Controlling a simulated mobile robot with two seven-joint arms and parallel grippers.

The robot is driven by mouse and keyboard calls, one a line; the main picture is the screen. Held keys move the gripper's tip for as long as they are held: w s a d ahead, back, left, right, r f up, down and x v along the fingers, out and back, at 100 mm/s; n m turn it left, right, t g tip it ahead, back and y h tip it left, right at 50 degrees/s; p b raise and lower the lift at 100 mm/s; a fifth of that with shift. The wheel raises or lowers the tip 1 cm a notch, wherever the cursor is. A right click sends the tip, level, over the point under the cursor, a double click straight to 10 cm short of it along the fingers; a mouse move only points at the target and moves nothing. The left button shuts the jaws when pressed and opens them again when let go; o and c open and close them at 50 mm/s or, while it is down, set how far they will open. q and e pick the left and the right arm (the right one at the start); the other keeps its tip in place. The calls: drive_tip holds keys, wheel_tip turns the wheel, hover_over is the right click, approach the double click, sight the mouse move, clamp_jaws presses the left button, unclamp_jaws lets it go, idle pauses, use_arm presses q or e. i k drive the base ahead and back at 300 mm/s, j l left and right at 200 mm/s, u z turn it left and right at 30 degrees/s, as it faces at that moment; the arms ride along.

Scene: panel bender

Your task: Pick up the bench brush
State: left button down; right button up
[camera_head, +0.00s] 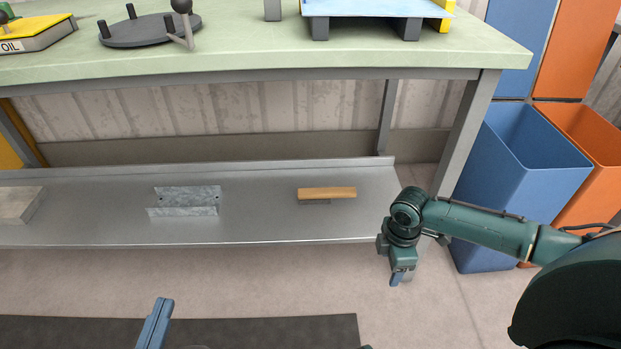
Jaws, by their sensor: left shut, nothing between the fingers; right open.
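The bench brush (327,193) lies on the grey lower shelf (260,225) under the workbench, toward the shelf's right end. Its tan wooden top faces up, with a narrow grey part showing below it. My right gripper (397,279) hangs pointing down in front of the shelf's right end, to the right of and nearer than the brush. It is open and holds nothing; its fingers show small. My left gripper (163,303) shows only its blue fingers at the bottom edge, left of the brush and nearer. It is shut and empty.
A metal bracket (187,201) and a pale block (18,203) also lie on the shelf, left of the brush. The green benchtop (260,50) overhangs the shelf, with a leg (466,130) at right. Blue (515,190) and orange bins stand beyond. Shelf around the brush is clear.

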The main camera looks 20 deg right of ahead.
sight(309, 196)
drive_tip(key=i, duration=1.3)
